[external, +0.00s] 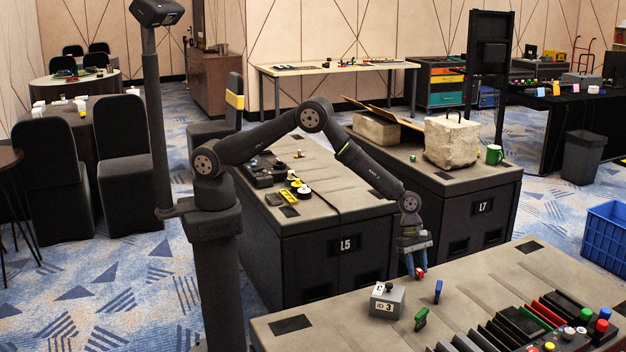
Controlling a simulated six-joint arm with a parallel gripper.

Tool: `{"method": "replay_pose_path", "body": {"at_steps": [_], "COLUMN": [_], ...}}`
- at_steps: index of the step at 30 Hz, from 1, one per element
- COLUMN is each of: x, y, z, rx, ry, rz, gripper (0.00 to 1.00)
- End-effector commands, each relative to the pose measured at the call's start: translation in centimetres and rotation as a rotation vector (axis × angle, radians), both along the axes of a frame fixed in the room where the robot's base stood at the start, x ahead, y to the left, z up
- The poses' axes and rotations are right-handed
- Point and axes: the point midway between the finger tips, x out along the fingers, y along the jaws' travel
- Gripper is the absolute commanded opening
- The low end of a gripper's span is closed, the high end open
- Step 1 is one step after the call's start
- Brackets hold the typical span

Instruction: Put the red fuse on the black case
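My gripper (414,268) hangs pointing down above the back edge of the near console. A small red piece, apparently the red fuse (420,273), shows between its fingertips, held clear of the console top. Most of the fuse is hidden by the fingers. A black case with coloured round buttons (571,338) lies at the lower right of the near console, partly cut off by the frame. I cannot tell for sure whether this is the task's black case, as other dark boxes lie on the L5 console.
Below my gripper stand a grey box (387,300) with a knob, a green piece (421,318) and a blue piece (438,291). Black, green and red upright strips (510,326) fill the console's right part. Its left top is largely clear.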

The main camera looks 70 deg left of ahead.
Motion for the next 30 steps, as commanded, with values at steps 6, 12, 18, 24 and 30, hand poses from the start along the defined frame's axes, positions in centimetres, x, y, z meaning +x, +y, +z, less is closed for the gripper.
{"method": "replay_pose_path", "body": {"at_steps": [6,12,18,24,30], "x": [0.0,0.1,0.0,0.0,-0.1], "y": [0.6,2.1,3.5,4.4,4.6], "z": [1.7,5.5,8.9,11.0,11.4], "rx": [-0.001,-0.002,-0.001,-0.001,0.0], "ry": [-0.001,-0.003,-0.001,-0.001,0.001], "rz": [0.0,0.001,0.0,0.0,0.001], "gripper": [0.35,0.35,0.35,0.35,0.35]}}
